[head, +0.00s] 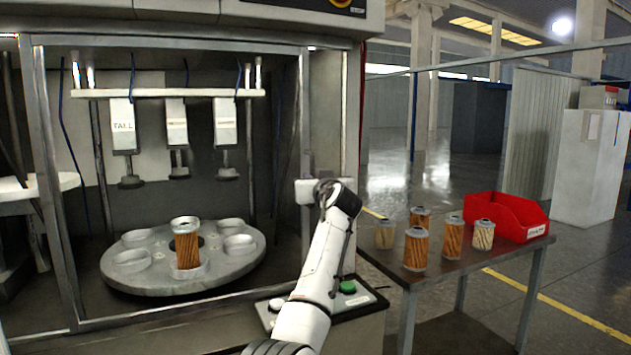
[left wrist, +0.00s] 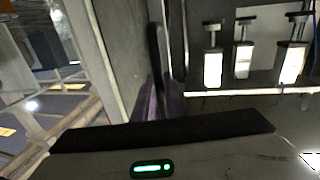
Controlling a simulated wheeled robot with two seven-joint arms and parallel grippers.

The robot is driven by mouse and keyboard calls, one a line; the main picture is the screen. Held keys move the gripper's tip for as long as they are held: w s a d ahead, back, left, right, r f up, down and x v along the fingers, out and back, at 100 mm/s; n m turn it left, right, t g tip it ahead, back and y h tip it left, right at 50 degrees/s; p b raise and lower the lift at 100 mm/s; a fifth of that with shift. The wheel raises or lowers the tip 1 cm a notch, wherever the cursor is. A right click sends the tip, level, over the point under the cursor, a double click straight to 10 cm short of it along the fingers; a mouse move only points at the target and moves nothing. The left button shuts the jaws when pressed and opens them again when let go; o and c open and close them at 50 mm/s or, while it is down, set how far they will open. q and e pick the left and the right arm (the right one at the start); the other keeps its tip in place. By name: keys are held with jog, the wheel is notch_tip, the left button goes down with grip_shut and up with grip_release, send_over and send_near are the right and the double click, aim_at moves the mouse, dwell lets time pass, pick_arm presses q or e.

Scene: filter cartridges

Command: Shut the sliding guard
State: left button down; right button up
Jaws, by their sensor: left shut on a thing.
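The sliding guard's metal-edged upright (head: 305,125) stands at the right side of the machine's front opening. I cannot tell whether a clear panel spans the opening. My left gripper (head: 308,191) is at this upright, at about mid height, and is shut on what looks like the guard's handle. The handle is mostly hidden in the head view. In the left wrist view a dark upright bar (left wrist: 155,55) runs down to the jaws, whose tips are hard to make out. My right gripper is in neither view.
Inside the machine, a round turntable (head: 215,277) carries an orange filter cartridge (head: 187,248) below several press heads. A control box with a green button (head: 348,287) sits beneath my left arm. A side table (head: 450,262) holds several cartridges and a red bin (head: 508,217).

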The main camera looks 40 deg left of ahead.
pick_arm(q)
jog(key=shift+w+r, duration=0.1)
jog(key=shift+r, duration=0.15)
jog(key=c, duration=2.2)
grip_release()
jog(key=o, duration=0.4)
jog(key=shift+w+f, duration=0.15)
jog(key=shift+w, duration=0.05)
jog(key=shift+s+d, duration=0.1)
jog(key=shift+d, duration=0.05)
jog(key=shift+s+d+f, duration=0.1)
jog(key=shift+d, duration=0.05)
jog(key=b+v, duration=0.1)
jog(key=v, duration=0.8)
jog(key=shift+s+d, duration=0.25)
jog(key=shift+s, duration=0.05)
